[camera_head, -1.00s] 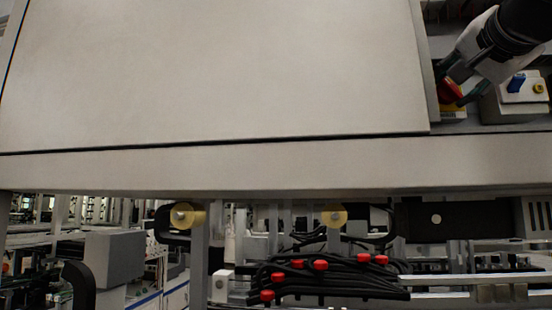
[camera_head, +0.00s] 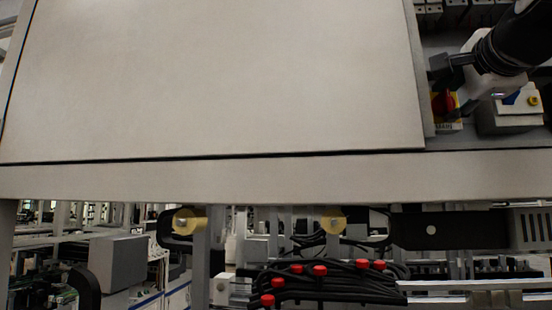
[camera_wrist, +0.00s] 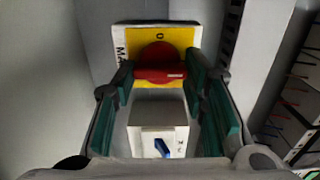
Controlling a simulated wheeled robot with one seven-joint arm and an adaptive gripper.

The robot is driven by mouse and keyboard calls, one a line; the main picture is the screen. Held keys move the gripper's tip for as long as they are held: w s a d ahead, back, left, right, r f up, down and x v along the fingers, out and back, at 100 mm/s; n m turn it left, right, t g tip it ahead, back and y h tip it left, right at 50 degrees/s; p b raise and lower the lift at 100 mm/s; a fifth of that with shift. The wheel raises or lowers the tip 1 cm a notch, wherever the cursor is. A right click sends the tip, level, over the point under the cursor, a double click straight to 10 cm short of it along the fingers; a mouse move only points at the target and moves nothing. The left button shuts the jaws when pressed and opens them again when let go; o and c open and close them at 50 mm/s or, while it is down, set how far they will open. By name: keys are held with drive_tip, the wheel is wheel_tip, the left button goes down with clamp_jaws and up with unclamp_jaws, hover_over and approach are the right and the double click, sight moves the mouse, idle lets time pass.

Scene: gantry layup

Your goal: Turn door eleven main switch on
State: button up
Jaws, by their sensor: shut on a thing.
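The main switch is a red rotary knob (camera_wrist: 158,62) on a yellow plate (camera_wrist: 135,44) with a white lettered edge, partly hidden. In the wrist view its grip bar lies crosswise between the fingertips, and a "0" shows above it. My gripper (camera_wrist: 160,76) is shut on this knob, one green-padded finger on each side. In the head view the red knob (camera_head: 442,103) sits just right of the big panel's edge, with my gripper (camera_head: 449,88) over it from the upper right.
A light grey box (camera_head: 509,118) with a blue switch and a yellow button stands right of the knob. It shows between the fingers in the wrist view (camera_wrist: 158,112). The large beige panel (camera_head: 220,80) borders the recess on the left. Cables with red ends (camera_head: 320,271) hang below.

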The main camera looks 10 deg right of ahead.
idle(0.4)
drive_tip(key=o, duration=1.2)
drive_tip(key=shift+c, duration=0.2)
drive_tip(key=v, duration=1.2)
